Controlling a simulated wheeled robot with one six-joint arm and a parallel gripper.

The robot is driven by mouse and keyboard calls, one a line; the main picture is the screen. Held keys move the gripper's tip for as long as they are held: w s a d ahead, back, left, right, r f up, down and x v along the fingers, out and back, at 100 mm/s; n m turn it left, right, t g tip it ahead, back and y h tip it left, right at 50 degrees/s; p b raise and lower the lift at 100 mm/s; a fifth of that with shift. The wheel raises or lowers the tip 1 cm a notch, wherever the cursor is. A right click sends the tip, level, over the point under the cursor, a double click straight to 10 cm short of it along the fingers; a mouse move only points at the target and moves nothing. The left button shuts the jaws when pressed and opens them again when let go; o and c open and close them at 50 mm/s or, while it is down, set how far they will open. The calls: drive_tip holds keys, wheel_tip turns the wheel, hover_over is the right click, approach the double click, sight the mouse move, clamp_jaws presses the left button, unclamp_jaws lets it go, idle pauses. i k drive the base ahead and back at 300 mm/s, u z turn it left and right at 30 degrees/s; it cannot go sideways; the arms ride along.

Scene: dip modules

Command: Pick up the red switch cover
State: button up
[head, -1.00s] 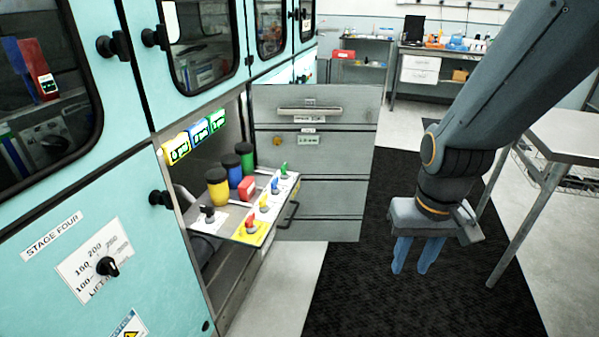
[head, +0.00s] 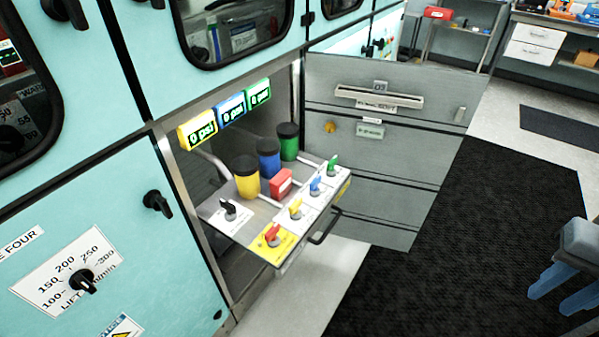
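The red switch cover (head: 281,184) is a small red block on the pulled-out module tray (head: 262,214). It sits in front of the blue canister (head: 268,157) and to the right of the yellow canister (head: 246,179). My gripper (head: 568,297) is at the right edge of the head view, partly cut off.
Red, yellow, blue and green switches stand along the tray's front, with a black switch (head: 229,209) at left. A green canister (head: 288,141) stands behind. An open grey door (head: 390,160) bounds the tray's right side. The floor above the black mat (head: 440,270) is clear.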

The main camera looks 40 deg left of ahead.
sight(281, 185)
drive_tip(key=u, duration=0.2)
drive_tip(key=i, duration=0.65)
drive_tip(key=u, duration=1.15)
drive_tip(key=i, duration=0.55)
drive_tip(key=u, duration=0.6)
